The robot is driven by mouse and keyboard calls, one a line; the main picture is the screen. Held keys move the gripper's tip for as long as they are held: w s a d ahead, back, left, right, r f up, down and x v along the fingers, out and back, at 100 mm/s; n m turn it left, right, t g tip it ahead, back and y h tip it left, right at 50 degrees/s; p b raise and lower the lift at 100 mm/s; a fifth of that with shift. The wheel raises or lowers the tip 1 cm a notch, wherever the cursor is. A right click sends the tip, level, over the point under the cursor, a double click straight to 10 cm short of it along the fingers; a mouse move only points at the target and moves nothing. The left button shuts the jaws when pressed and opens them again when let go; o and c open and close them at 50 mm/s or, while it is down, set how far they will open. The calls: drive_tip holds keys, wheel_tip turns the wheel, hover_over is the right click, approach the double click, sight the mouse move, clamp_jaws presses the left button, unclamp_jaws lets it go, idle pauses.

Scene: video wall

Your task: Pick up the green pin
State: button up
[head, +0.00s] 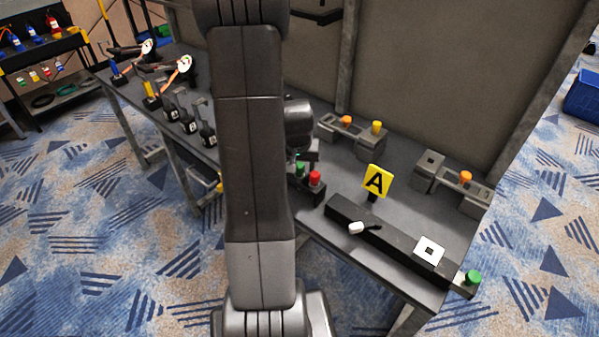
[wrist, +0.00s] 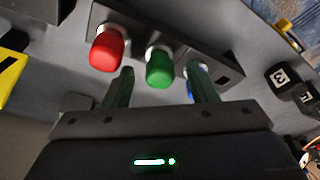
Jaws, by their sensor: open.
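The green pin (wrist: 159,68) stands in a dark block (wrist: 178,36) between a red pin (wrist: 106,50) and a blue pin (wrist: 188,86) in the wrist view. The blue pin is mostly hidden behind my right finger. My gripper (wrist: 161,82) is open, with one finger to each side of the green pin and nothing held. Contact cannot be told. In the head view the green pin (head: 300,168) and red pin (head: 315,179) show just right of my arm, which hides most of my gripper.
Grey fixtures with orange and yellow pegs (head: 377,127) stand behind. Black labelled blocks (wrist: 281,78) are at right in the wrist view.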

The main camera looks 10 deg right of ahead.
drive_tip(key=shift+w+f, duration=0.1)
drive_tip(key=shift+f, duration=0.4)
drive_tip(key=c, duration=1.1)
drive_tip(key=shift+r, duration=0.15)
wheel_tip(320, 180, up, 10)
drive_tip(key=shift+f, duration=0.1)
